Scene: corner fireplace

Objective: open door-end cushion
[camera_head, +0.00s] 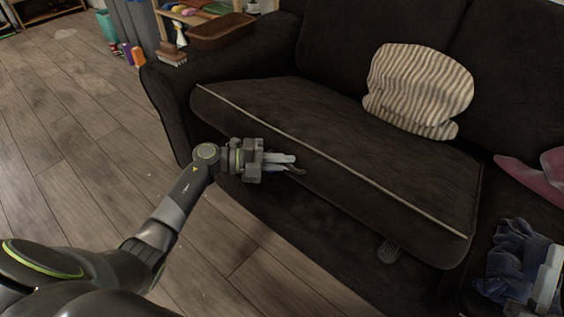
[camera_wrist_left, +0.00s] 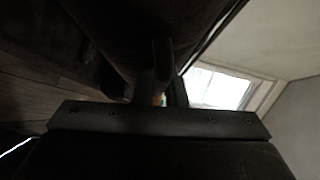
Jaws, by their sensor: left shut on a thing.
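The door-end cushion (camera_head: 340,135) is a dark brown sofa seat cushion with pale piping along its front top edge. It lies on the left part of the dark sofa (camera_head: 330,240), and its front face shows below the piping. My left gripper (camera_head: 288,163) is at the cushion's front face, near its left part, with its fingers shut on a small brownish strap or fold there. In the left wrist view its fingers (camera_wrist_left: 163,75) show dark against the cushion, and the hold itself is unclear. A light grey part at the right edge looks like my right gripper (camera_head: 546,282), mostly cut off.
A striped pillow (camera_head: 420,90) rests against the sofa back. Blue cloth (camera_head: 515,258) and a pink item (camera_head: 535,180) lie at the right. A dark grey ribbed item (camera_head: 389,251) is under the cushion's front edge. The wooden floor (camera_head: 80,150) at left is mostly clear.

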